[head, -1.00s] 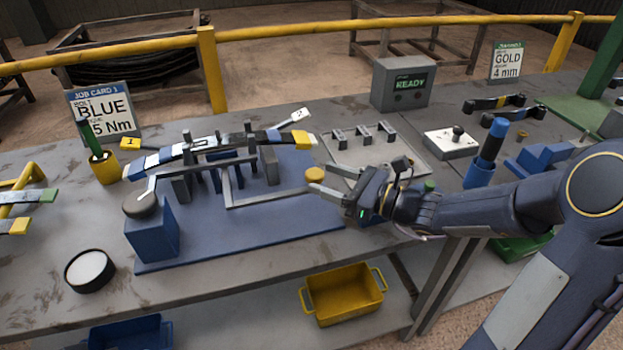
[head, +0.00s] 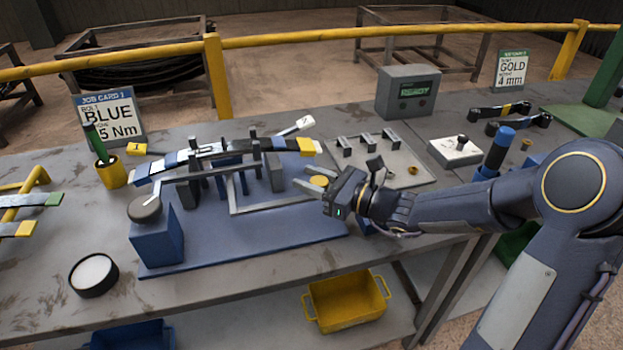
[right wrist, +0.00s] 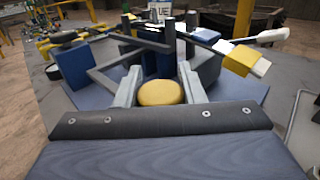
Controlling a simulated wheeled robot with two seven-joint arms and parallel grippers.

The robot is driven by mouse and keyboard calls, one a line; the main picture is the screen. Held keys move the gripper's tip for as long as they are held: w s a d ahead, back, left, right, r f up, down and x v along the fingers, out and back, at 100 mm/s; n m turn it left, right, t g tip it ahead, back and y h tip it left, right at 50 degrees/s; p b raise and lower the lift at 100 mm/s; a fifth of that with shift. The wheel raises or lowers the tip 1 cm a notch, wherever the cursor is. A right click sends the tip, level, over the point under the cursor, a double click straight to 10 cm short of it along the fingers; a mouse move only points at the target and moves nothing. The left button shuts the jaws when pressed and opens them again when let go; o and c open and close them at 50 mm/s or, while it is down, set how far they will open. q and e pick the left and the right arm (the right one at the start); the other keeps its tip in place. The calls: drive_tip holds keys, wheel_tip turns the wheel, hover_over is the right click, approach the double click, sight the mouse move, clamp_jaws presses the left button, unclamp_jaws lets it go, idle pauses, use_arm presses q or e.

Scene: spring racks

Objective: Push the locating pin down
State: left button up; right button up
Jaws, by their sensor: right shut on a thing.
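A round yellow knob (head: 318,181), which looks like the locating pin's head, is at the right end of the blue fixture plate (head: 290,231). My right gripper (head: 307,177) is shut on the knob, with one finger on each side of it. In the right wrist view the knob (right wrist: 160,92) sits low between the two grey fingers (right wrist: 160,84). Any shaft below the knob is hidden. A leaf spring pack (head: 210,151) with blue, white and yellow bands lies across the fixture's dark posts. My left gripper is not in view.
A blue block with a dark round top (head: 146,209) stands at the fixture's left, and a grey bar runs from it along the spring pack. A grey plate with small brackets (head: 400,165) lies right of the fixture. A yellow bin (head: 345,300) sits below the bench.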

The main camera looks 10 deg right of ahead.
clamp_jaws()
wheel_tip(320, 180, down, 5)
drive_tip(key=b, duration=0.4)
drive_tip(key=shift+r, duration=0.4)
drive_tip(key=o, duration=0.9)
unclamp_jaws()
drive_tip(key=shift+v, duration=3.95)
